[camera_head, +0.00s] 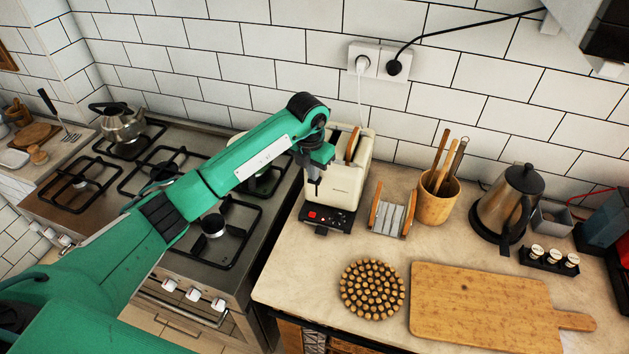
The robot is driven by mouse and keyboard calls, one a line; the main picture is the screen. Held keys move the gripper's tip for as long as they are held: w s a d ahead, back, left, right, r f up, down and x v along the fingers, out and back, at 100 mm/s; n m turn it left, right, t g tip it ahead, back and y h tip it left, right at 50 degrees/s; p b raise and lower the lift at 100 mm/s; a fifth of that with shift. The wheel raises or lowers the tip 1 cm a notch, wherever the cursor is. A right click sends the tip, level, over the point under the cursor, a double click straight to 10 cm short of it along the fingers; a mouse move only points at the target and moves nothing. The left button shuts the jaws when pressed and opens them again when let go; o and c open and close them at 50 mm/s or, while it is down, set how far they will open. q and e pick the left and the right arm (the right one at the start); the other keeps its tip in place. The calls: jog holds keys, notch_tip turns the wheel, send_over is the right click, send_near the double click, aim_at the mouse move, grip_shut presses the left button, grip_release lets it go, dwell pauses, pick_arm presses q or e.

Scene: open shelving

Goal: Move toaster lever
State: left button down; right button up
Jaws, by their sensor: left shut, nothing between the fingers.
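The cream toaster (345,184) stands on the counter against the tiled wall, with brown bread showing in its top slot and a dark control panel (327,217) with a red light at its front base. My green left arm reaches in from the left. My left gripper (316,190) points down in front of the toaster's left front side, shut and empty. It hides part of the toaster's front, and the lever cannot be made out. Whether the fingertips touch the toaster cannot be told. My right gripper is not in view.
A rack with wooden ends (393,218) stands just right of the toaster, then a utensil cup (436,203) and a metal kettle (500,200). A round wooden trivet (372,289) and a cutting board (480,308) lie in front. A gas stove (245,222) is at left.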

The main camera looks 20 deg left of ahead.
pick_arm(q)
notch_tip(320, 180, down, 7)
jog(key=b, duration=0.5)
jog(key=shift+f, duration=0.1)
jog(key=shift+r, duration=0.2)
jog(key=shift+s+a+r+p, duration=0.2)
jog(key=shift+s+r+p, duration=0.1)
jog(key=shift+s, duration=0.1)
jog(key=shift+s+a+r+p, duration=0.1)
jog(key=shift+s+a+p, duration=0.1)
jog(key=shift+s, duration=0.35)
jog(key=shift+s+a+r+p, duration=0.1)
jog(key=shift+s+p, duration=0.05)
jog(key=shift+s, duration=0.4)
